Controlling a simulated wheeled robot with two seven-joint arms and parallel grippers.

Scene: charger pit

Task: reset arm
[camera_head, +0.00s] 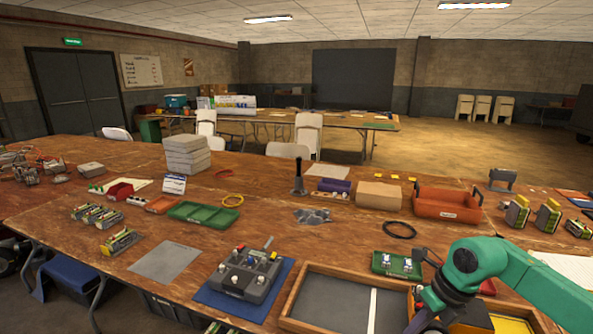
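My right arm, teal with a dark wrist, comes in from the right. The dark end of it, where my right gripper (428,322) is, hangs over the wooden tray (292,308) at the bottom edge. Its fingers are cut off or hidden, so I cannot tell whether it is open or shut, or whether it holds anything. My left arm and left gripper are not in view. The tray has a dark left compartment with a white strip (372,310); part of its right side is hidden behind my arm.
A grey device with knobs (243,276) sits on a blue mat (208,296) left of the tray. A green board (380,264) and a black cable ring (399,230) lie behind the tray. An orange bin (446,206) and cardboard box (379,196) stand farther back.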

